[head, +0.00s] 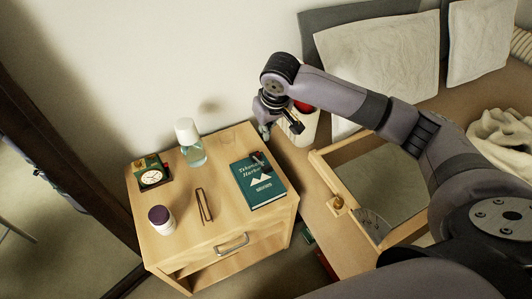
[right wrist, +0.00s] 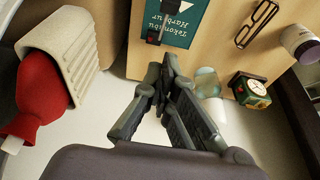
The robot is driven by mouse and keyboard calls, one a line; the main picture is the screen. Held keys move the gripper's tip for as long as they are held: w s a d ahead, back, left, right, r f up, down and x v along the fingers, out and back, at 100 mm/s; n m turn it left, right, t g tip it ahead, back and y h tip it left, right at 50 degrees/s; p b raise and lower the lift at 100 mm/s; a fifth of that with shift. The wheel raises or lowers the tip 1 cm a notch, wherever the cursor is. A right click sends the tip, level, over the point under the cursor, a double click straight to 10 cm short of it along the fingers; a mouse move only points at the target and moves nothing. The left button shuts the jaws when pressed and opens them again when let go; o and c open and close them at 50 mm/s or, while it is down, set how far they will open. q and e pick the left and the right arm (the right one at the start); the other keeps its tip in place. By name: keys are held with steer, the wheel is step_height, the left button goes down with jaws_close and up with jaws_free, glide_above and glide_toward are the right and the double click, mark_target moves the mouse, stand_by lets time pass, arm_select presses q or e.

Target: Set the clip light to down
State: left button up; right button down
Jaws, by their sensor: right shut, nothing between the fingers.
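A small dark object, which looks like the clip light (head: 259,160), sits at the upper right corner of a teal book (head: 264,188) on the nightstand. In the right wrist view the clip light (right wrist: 153,36) shows as a black piece with a spot of red, at the book's edge. Its exact tilt is too small to tell. My right gripper (head: 265,131) is above the back right corner of the nightstand, beyond the book and apart from the light. In the right wrist view the gripper's fingers (right wrist: 163,72) are together and empty. My left gripper is out of view.
The nightstand (head: 222,236) also holds a clear bottle (head: 191,148), a clock (head: 151,177), a purple-lidded jar (head: 161,219) and glasses (head: 204,205). A pale basket (right wrist: 66,47) with a red item (right wrist: 36,95) stands right of it. A wooden-framed panel (head: 372,180) lies further right.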

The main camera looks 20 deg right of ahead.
glide_above(270, 170)
steer(key=w, duration=0.5)
step_height(270, 170, down, 9)
steer(key=shift+s+a+f, duration=0.1)
steer(key=shift+s+f, duration=0.3)
steer(key=shift+f, duration=0.3)
steer(key=shift+s+f, duration=0.35)
steer(key=shift+f, duration=0.3)
steer(key=shift+s+f, duration=0.3)
steer(key=shift+f, duration=0.3)
steer(key=shift+s, duration=0.1)
steer(key=shift+s+f+t+p, duration=0.6)
steer(key=shift+s+t+p, duration=0.1)
steer(key=shift+p, duration=0.25)
steer(key=shift+s+f+t+p, duration=0.45)
steer(key=shift+s+f+t, duration=0.25)
steer(key=shift+f+t, duration=0.2)
steer(key=shift+s+f+p, duration=0.15)
steer(key=shift+s+f, duration=0.15)
steer(key=shift+f, duration=0.5)
steer(key=shift+s+f+p, duration=0.15)
steer(key=shift+s+f, duration=0.15)
steer(key=shift+f, duration=0.45)
